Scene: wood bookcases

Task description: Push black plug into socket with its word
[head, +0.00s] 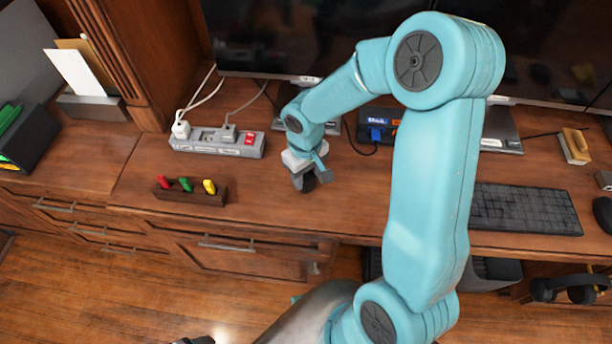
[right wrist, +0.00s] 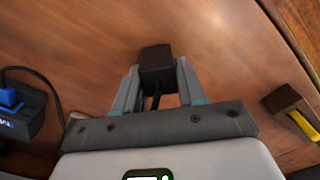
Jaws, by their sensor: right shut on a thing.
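My right gripper (head: 304,178) is over the desk, between the power strip and the keyboard. In the right wrist view its two fingers (right wrist: 156,85) are shut on the black plug (right wrist: 156,62), and a dark cord runs back between them. A dark socket box (head: 362,128) stands behind the gripper, against the monitor side. It has a blue part with white lettering and an orange part; I cannot read the word surely. It also shows at the left of the right wrist view (right wrist: 22,122), with a blue plug in it. My left gripper is not in view.
A grey power strip (head: 190,146) with plugs and a red switch lies at the left. A wooden block (head: 193,198) holds red, green and yellow pieces near the front edge. A keyboard (head: 525,209) is at the right. Bare desk lies between block and gripper.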

